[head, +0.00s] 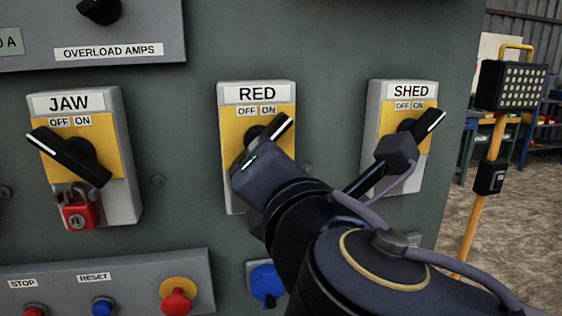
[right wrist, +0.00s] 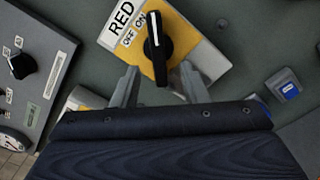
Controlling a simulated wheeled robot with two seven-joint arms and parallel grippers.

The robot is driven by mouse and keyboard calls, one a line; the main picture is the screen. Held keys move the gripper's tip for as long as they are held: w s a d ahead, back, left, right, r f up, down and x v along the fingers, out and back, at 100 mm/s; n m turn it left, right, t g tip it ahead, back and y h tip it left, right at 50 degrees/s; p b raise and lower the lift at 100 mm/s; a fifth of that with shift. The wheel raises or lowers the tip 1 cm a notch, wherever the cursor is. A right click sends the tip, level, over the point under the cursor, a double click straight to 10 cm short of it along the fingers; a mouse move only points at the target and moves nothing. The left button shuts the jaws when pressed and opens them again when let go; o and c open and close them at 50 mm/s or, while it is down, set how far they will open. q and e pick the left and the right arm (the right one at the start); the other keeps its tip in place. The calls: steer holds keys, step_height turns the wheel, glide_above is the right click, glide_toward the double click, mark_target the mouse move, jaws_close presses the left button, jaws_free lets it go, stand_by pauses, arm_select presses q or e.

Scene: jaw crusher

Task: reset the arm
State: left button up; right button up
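The RED switch box (head: 231,190) has a yellow plate and a black rotary handle (head: 281,127) pointing up and right, towards ON. My right arm comes in from the lower right, and its gripper (head: 246,166) is in front of the lower part of this switch, hiding it and the fingertips. In the right wrist view, the two fingers (right wrist: 160,82) are apart, one on each side of the handle's lower end. The handle (right wrist: 157,48) shows between them with gaps. My left gripper is not in view.
The JAW switch (head: 70,156) points to OFF, with a red padlock (head: 79,214). The SHED switch (head: 428,122) points to ON, close to my wrist. A panel below carries STOP (head: 36,309), RESET (head: 103,306) and a red mushroom button (head: 176,300). A yellow lamp stand (head: 478,190) is at right.

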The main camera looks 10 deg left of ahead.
steer(key=d+f+m+g+h, duration=0.6)
steer(key=d+f+m, duration=0.9)
steer(key=d+f, duration=0.7)
steer(key=s+d+f+m+g+y, duration=0.3)
steer(key=s+f+m+g+y, duration=0.15)
steer(key=s+f+m, duration=0.95)
step_height(320, 180, up, 11)
steer(key=w+m+g+p, duration=0.1)
steer(key=m+p, duration=0.2)
steer(key=p, duration=0.9)
steer(key=shift+w, duration=0.35)
steer(key=shift+r, duration=0.1)
